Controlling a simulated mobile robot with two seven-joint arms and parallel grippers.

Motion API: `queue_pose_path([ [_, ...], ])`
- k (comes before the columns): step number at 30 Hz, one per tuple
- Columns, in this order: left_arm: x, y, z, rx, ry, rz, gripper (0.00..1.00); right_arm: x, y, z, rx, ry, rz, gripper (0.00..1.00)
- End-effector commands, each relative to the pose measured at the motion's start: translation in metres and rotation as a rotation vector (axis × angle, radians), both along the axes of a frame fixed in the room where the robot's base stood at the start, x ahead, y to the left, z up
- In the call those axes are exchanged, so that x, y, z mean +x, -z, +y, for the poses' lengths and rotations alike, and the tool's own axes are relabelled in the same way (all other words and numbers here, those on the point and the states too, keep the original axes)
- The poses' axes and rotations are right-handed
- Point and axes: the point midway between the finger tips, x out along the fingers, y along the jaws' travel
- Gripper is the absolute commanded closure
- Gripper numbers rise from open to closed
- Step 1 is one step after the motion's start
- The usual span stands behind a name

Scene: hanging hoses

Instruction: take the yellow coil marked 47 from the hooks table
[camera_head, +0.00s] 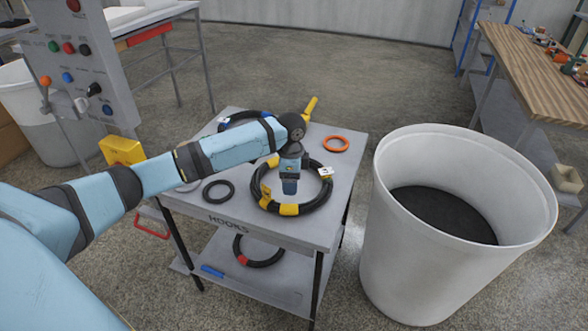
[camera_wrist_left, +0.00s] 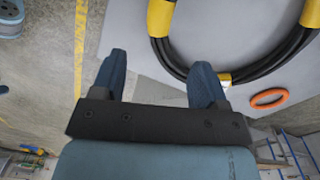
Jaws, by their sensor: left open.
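A black hose coil with yellow bands (camera_head: 289,209) lies on the grey hooks table (camera_head: 305,232). A small white tag (camera_head: 325,172) sits at its right side; its number is too small to read. In the left wrist view the coil (camera_wrist_left: 185,60) shows at the upper right with its yellow bands. My left gripper (camera_head: 290,188) points down over the inside of the coil in the head view. In the wrist view its two fingers (camera_wrist_left: 158,82) stand apart with nothing between them, and one overlaps the coil's edge. My right gripper is not in view.
An orange ring (camera_head: 336,144), a small black ring (camera_head: 218,190) and a coil with blue bands (camera_head: 226,121) lie on the table. Another coil (camera_head: 259,262) is on the lower shelf. A large white bin (camera_head: 400,230) stands at the right.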

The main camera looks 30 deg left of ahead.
Motion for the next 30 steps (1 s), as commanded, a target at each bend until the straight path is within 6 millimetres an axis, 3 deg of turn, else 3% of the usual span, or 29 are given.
queue_pose_path([
  [6,-0.002,0.046,-0.002,-0.001,0.000,0.002,0.33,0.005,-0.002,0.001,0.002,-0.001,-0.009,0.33],
  [15,-0.003,0.095,-0.003,-0.001,0.000,-0.001,0.33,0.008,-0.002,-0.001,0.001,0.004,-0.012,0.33],
  [21,-0.003,0.108,-0.003,0.000,0.001,-0.001,0.33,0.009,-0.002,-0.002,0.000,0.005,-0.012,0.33],
  [30,-0.003,0.110,-0.003,-0.001,0.001,-0.003,0.33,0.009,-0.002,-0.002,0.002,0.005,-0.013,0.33],
])
